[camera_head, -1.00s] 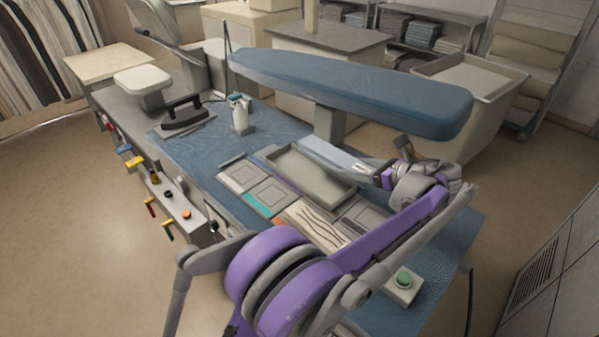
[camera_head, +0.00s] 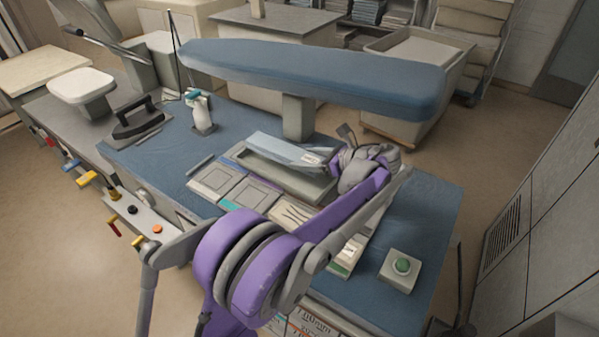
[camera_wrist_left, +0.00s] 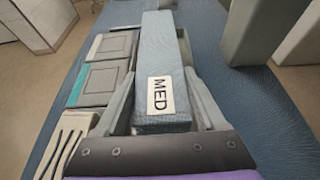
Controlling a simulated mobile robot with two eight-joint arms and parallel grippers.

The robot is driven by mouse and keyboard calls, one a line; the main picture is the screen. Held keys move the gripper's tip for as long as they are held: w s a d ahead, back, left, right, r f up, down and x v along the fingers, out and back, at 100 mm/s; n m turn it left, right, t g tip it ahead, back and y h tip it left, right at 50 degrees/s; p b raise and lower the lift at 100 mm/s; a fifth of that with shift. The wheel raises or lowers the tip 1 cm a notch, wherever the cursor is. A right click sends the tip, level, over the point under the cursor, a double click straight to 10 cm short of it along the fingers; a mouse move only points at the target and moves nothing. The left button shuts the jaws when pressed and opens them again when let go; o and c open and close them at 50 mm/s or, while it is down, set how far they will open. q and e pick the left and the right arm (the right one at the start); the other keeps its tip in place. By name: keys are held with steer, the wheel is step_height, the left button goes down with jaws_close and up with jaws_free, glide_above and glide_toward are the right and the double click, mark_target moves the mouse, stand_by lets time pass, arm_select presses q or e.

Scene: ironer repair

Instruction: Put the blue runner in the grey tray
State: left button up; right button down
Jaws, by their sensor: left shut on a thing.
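The blue runner (camera_head: 285,149) is a long pale blue bar with a white MED label; it also shows in the wrist view (camera_wrist_left: 160,50), pointing away from me. My left gripper (camera_head: 328,161) is shut on its near end, with a finger on each side in the wrist view (camera_wrist_left: 165,108). The grey tray (camera_head: 290,182) is shallow and rectangular and lies on the blue bench top. The runner is over the tray's far part in the head view and hides some of it. I cannot tell whether it touches the tray. My right gripper is not in view.
A padded blue ironing arm (camera_head: 310,75) on a grey post (camera_head: 297,117) stands behind the tray. Framed panels (camera_head: 215,182) lie left of the tray. A spray bottle (camera_head: 200,112) and an iron (camera_head: 137,118) stand farther left.

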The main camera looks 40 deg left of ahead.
mark_target(305, 180)
arm_select(q)
steer(key=shift+f, duration=2.65)
steer(key=o, duration=1.1)
steer(key=shift+o, duration=0.2)
steer(key=v, duration=1.2)
steer(key=shift+r, duration=0.1)
